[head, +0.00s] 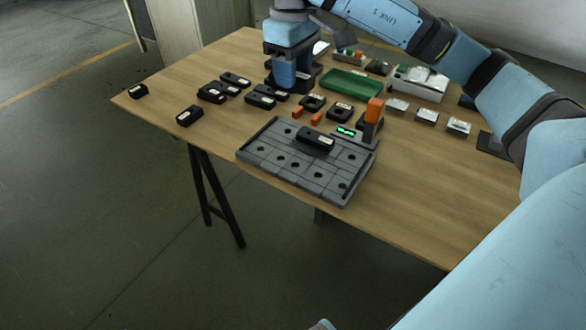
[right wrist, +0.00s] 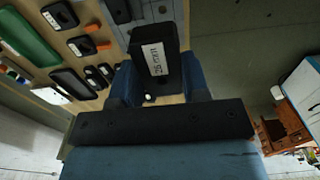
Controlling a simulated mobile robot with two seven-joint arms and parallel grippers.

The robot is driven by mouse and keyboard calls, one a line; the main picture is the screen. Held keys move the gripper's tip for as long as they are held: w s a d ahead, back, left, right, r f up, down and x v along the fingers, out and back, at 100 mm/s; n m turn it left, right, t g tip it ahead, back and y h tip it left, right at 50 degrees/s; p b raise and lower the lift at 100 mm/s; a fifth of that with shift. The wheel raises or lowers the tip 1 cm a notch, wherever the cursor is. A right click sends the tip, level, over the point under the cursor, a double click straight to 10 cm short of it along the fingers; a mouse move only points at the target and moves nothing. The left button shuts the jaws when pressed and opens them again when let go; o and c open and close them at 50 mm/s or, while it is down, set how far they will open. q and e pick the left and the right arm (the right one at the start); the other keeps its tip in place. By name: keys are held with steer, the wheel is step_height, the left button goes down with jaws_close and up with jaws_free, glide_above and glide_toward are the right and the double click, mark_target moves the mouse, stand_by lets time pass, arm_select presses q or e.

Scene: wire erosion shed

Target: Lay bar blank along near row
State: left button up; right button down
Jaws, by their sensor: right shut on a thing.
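The grey plate (head: 262,152) with dark holes and grooves lies near the table's front edge. One black bar with a white label (head: 316,138) lies on its far side; the near part of the plate is bare. My right gripper (head: 285,80) points down over the table behind the plate. In the right wrist view its blue fingers (right wrist: 158,88) are shut on a black bar blank (right wrist: 165,48) with a white label seeming to read 25 mm. In the head view the held blank is hard to tell from the gripper. My left gripper is not in view.
Several black bars (head: 211,95) lie left of the plate, one (head: 189,115) near the table edge. A gauge with a green display (head: 346,131) and orange top (head: 375,110) stands at the plate's back right. A green tray (head: 350,84) and labelled blocks (head: 427,116) lie behind.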

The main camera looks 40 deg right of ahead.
step_height(320, 180, down, 16)
steer(key=b, duration=0.3)
steer(key=shift+r+b, duration=0.25)
steer(key=shift+b, duration=0.05)
step_height(320, 180, down, 4)
steer(key=shift+b, duration=0.5)
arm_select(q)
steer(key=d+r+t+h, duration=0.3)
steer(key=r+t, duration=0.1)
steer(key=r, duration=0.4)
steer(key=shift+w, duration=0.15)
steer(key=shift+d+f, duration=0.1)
arm_select(e)
steer(key=shift+f+b, duration=0.4)
steer(key=shift+b, duration=0.1)
steer(key=c, duration=0.6)
jaws_free()
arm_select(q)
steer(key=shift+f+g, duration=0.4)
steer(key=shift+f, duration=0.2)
